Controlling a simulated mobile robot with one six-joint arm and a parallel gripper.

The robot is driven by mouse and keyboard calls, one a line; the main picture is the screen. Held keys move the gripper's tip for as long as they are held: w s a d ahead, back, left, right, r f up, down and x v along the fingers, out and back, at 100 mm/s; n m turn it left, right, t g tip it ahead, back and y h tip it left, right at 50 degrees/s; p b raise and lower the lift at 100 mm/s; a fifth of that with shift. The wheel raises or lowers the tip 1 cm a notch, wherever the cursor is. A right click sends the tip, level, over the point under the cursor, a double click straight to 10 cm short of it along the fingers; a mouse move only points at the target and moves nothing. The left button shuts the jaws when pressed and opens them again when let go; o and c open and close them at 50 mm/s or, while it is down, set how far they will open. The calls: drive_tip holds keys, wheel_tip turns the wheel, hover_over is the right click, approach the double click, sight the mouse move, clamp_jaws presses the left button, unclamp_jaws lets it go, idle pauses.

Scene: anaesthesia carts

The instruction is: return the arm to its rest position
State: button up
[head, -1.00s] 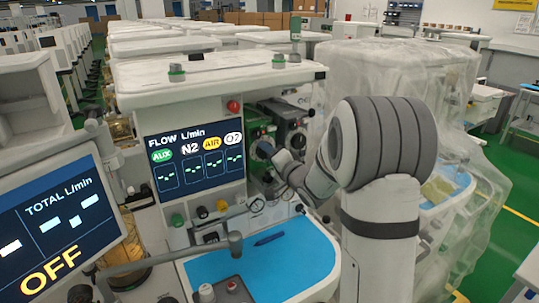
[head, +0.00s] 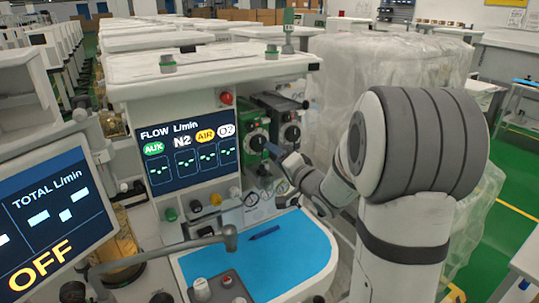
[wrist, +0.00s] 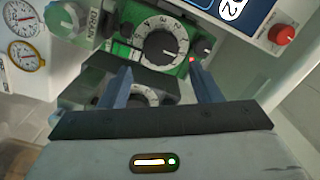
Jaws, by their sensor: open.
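My gripper (wrist: 160,82) is open in the wrist view, its two blue-grey fingers apart with nothing between them. Beyond the fingertips is a numbered dial (wrist: 163,42) on a green vaporizer, which also shows in the head view (head: 255,143). I see a gap between the fingers and the dial, but its depth is hard to tell. In the head view my arm (head: 400,225) stands at the right and bends toward the cart. The gripper (head: 283,157) there is small and partly hidden by my own wrist.
The anaesthesia cart has a flow screen (head: 185,150) and a blue work surface (head: 265,255) with a pen (head: 264,232). A second screen (head: 55,215) is at the left. Plastic-wrapped equipment (head: 350,80) stands behind my arm. Green floor (head: 515,190) is open at the right.

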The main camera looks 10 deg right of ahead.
drive_tip(key=shift+s+d, duration=0.1)
drive_tip(key=shift+s, duration=0.3)
drive_tip(key=s+a+f+n+g+h, duration=0.1)
drive_tip(key=s+g, duration=0.3)
drive_tip(key=s, duration=0.6)
drive_tip(key=s+a+f+n+g+h, duration=0.1)
drive_tip(key=s+f+n+g+h, duration=0.2)
drive_tip(key=s, duration=0.7)
drive_tip(key=s+a+f+n+g+h, duration=0.1)
drive_tip(key=s+f+n+g+h, duration=0.1)
drive_tip(key=s+n+g, duration=0.2)
drive_tip(key=s+g, duration=0.3)
drive_tip(key=s, duration=0.3)
drive_tip(key=shift+s+a+h, duration=0.3)
drive_tip(key=shift+s, duration=0.1)
idle(2.0)
